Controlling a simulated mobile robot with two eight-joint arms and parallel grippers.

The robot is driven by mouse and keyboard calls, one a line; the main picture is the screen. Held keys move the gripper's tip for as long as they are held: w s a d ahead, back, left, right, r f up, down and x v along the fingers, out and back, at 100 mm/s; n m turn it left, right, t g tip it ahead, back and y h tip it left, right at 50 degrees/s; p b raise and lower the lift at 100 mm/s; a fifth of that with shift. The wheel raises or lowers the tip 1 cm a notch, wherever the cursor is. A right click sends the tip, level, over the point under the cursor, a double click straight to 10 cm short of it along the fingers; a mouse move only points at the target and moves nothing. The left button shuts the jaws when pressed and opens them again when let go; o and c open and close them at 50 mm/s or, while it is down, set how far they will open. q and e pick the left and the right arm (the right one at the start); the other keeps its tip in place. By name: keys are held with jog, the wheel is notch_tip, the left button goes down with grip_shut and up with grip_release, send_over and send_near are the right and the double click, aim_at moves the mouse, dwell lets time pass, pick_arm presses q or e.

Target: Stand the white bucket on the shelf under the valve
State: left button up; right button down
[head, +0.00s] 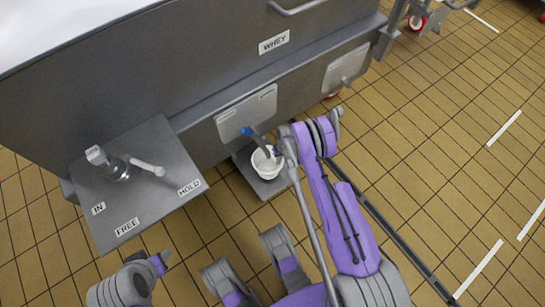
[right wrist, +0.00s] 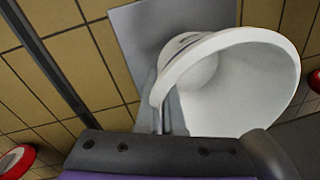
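The white bucket (head: 266,164) is in the middle of the head view, with its open top facing up. It appears over the grey shelf (head: 270,187) low on the vat's side; I cannot tell whether its base touches. The valve (head: 250,132) with a blue handle is just above the bucket in the picture. My right gripper (head: 279,152) is at the bucket's rim and appears shut on it. In the right wrist view the bucket (right wrist: 245,85) is large and close, its rim at the finger (right wrist: 162,118), with the shelf (right wrist: 140,35) behind.
The grey vat (head: 150,75) labelled WHEY stands behind the shelf. Tiled floor (head: 440,150) is open at the right.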

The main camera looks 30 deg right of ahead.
jog(key=f+b, duration=0.1)
jog(key=f, duration=0.2)
jog(key=shift+s, duration=0.2)
jog(key=shift+w+f, duration=0.1)
jog(key=shift+f, duration=0.1)
pick_arm(q)
jog(key=shift+w+a+f, duration=0.3)
jog(key=shift+w, duration=0.05)
pick_arm(e)
jog(key=shift+r, duration=0.1)
jog(key=shift+f, duration=0.25)
jog(key=c, duration=1)
grip_release()
jog(key=shift+c, duration=0.2)
jog(key=shift+r, duration=0.15)
